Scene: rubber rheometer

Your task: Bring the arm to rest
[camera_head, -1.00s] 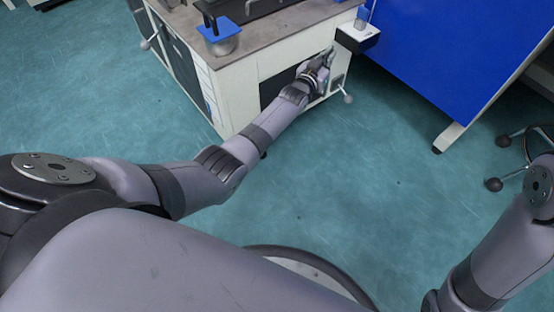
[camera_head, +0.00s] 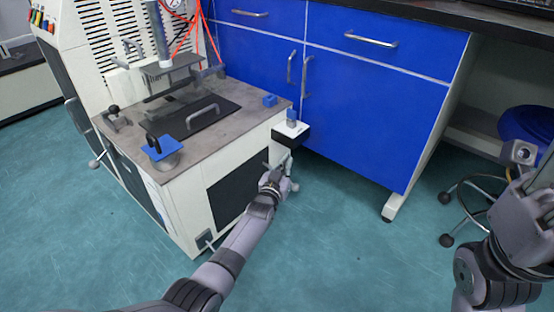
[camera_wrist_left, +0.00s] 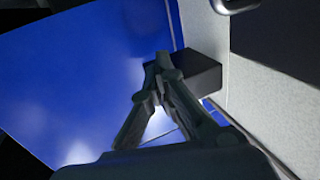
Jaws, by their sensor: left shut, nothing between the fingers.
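My left arm (camera_head: 240,245) reaches forward from the bottom of the head view. Its gripper (camera_head: 281,166) is in front of the white machine's front face, just below a small black-and-white box at the machine's corner. In the left wrist view the fingertips of this gripper (camera_wrist_left: 163,65) meet, with nothing between them. A dark block (camera_wrist_left: 203,72) shows close to the fingertips there; I cannot tell whether they touch. My right arm (camera_head: 500,235) is folded at the right edge of the head view; its fingers do not show.
The white machine (camera_head: 190,215) has a grey top with a blue-topped knob (camera_head: 165,150) and a handled dark plate (camera_head: 215,115). The small box (camera_head: 291,132) juts from its corner. A blue cabinet (camera_head: 370,115) stands behind, a wheeled stool (camera_head: 527,125) at right. Floor between is clear.

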